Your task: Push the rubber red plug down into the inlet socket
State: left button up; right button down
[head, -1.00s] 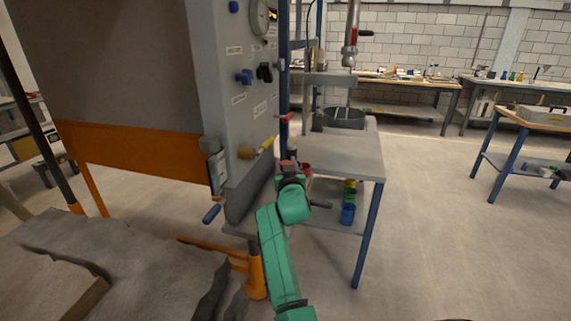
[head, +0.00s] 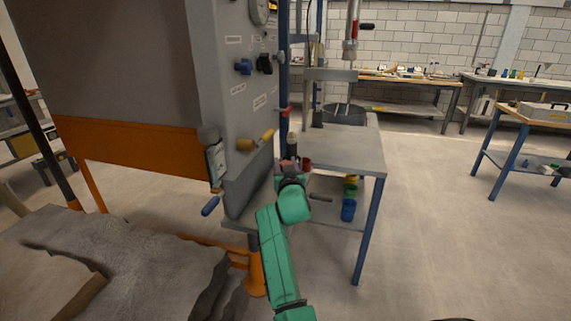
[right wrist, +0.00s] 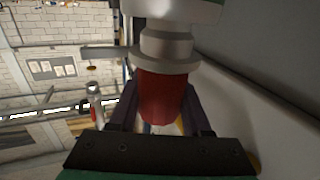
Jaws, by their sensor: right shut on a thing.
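My right gripper (head: 290,164) is beside the grey panel, at the left edge of the small grey table. In the right wrist view, its two dark fingers (right wrist: 161,98) are shut on the rubber red plug (right wrist: 160,92), one on each side. The plug's one end meets the pale flange of a stepped grey fitting (right wrist: 167,46), probably the inlet socket. I cannot tell how far the plug sits in it. In the head view, a grey upright cylinder (head: 292,144) stands just above the gripper. My left gripper is out of view.
The grey panel (head: 243,120) with a yellow-handled valve (head: 255,141) and a red-handled valve (head: 285,110) rises close to the gripper. Open floor lies to the right.

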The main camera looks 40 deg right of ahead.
jog(key=shift+f+b, duration=0.8)
jog(key=shift+f, duration=0.15)
jog(key=shift+c, duration=1.4)
grip_release()
jog(key=shift+r, duration=0.1)
